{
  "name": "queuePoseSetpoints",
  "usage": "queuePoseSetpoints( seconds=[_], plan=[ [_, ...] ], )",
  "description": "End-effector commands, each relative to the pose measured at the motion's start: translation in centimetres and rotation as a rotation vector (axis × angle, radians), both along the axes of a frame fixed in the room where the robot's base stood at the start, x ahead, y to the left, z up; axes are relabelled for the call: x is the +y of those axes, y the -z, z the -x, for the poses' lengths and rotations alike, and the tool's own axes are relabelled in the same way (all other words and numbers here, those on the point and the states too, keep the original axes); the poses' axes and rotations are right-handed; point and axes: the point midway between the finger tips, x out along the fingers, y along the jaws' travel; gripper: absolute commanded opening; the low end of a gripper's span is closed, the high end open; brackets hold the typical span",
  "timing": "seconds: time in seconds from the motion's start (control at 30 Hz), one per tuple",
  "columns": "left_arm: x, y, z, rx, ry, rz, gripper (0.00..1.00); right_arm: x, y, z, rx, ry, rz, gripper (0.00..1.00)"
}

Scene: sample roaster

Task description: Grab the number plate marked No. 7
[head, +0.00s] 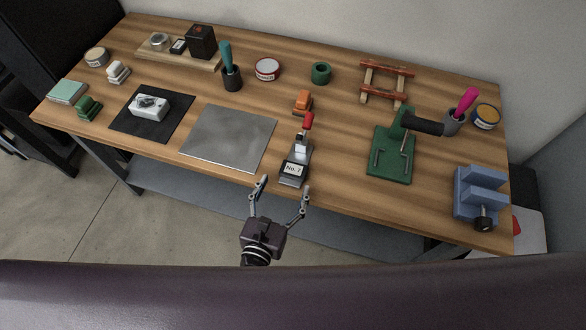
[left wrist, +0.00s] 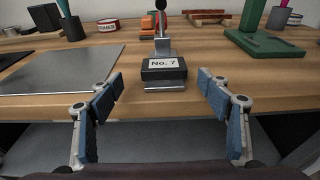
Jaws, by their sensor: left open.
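The number plate marked No. 7 (head: 292,169) is a white label on a dark block at the front edge of the wooden table. The block sits at the near end of a metal device with a red-topped handle (head: 308,121). In the left wrist view the plate (left wrist: 163,64) faces me, centred beyond the fingers. My left gripper (head: 281,187) is open and empty, just in front of the table edge and short of the plate. It also shows in the left wrist view (left wrist: 161,88), with one finger on each side. My right gripper is not in view.
A grey metal sheet (head: 228,137) lies left of the plate. A green press (head: 390,155) stands to the right and a blue vise (head: 479,193) at the right end. An orange block (head: 302,101) sits behind. The table front edge is close to my gripper.

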Motion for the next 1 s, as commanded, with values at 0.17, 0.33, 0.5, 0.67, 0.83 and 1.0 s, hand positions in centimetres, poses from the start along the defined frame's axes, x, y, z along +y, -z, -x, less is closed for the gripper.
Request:
queuePoseSetpoints(
  seconds=[0.17, 0.33, 0.5, 0.67, 0.83, 1.0],
  plan=[
    [-1.2, -0.4, -2.3, -0.002, 0.002, -0.001, 0.71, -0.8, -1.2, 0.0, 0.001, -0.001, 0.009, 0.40],
    [-1.8, 0.3, -4.2, 0.000, 0.003, -0.004, 0.71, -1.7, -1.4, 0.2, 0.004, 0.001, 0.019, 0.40],
    [-2.0, 0.5, -4.7, 0.001, 0.003, -0.003, 0.71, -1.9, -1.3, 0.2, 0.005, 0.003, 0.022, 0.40],
    [-2.0, 0.5, -4.6, 0.001, 0.003, -0.003, 0.69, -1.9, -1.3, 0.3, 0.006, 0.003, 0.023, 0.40],
    [-2.0, 0.5, -4.6, 0.001, 0.003, -0.004, 0.50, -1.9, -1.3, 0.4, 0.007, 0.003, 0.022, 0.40],
    [-2.0, 0.5, -4.6, 0.001, 0.003, -0.004, 0.31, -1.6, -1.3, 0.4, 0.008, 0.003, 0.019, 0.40]
  ],
)
